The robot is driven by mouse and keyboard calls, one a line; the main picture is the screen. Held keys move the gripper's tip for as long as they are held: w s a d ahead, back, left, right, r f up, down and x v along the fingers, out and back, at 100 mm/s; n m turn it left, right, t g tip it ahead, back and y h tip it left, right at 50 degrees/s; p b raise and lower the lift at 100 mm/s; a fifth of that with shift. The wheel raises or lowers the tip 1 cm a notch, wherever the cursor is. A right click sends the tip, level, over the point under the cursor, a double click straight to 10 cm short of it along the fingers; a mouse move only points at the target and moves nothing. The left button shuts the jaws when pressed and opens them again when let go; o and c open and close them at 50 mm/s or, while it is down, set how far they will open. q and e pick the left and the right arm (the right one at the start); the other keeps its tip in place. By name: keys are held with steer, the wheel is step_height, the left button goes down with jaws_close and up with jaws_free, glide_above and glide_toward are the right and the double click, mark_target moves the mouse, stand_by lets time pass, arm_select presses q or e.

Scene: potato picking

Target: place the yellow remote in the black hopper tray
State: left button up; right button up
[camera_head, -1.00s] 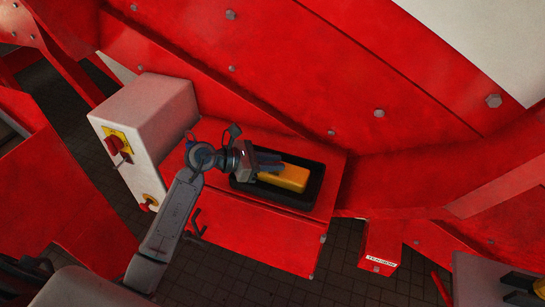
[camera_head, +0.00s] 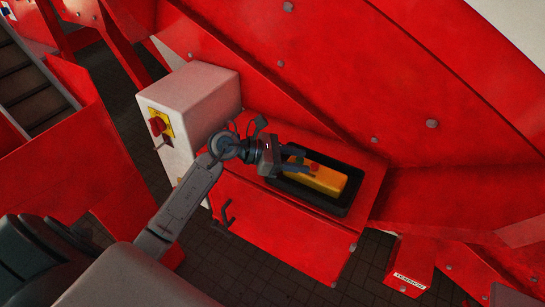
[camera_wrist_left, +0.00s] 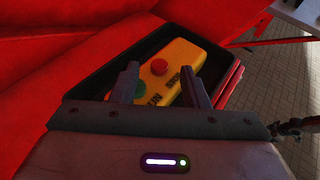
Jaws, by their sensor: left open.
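The yellow remote (camera_head: 327,179) lies in the black hopper tray (camera_head: 335,209), which sits on a red ledge. In the left wrist view the remote (camera_wrist_left: 186,57) shows a red and a green button and dark lettering, and the tray (camera_wrist_left: 98,80) surrounds it. My left gripper (camera_head: 306,164) is open over the remote's near end. Its two fingers (camera_wrist_left: 162,82) stand apart on either side of the remote in the wrist view, with no clear grip on it. My right gripper is not in view.
A pale control box (camera_head: 203,103) with a red knob on a yellow plate stands left of the tray. A sloping red wall (camera_head: 330,70) rises behind it. A red block labelled TENSION (camera_head: 409,270) is at the lower right. Dark tiled floor lies below.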

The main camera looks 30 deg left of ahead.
arm_select(q)
steer(key=b+v, duration=0.2)
steer(key=v, duration=0.4)
steer(key=shift+s+a+f, duration=0.1)
steer(key=shift+b+v, duration=0.4)
steer(key=shift+v, duration=0.55)
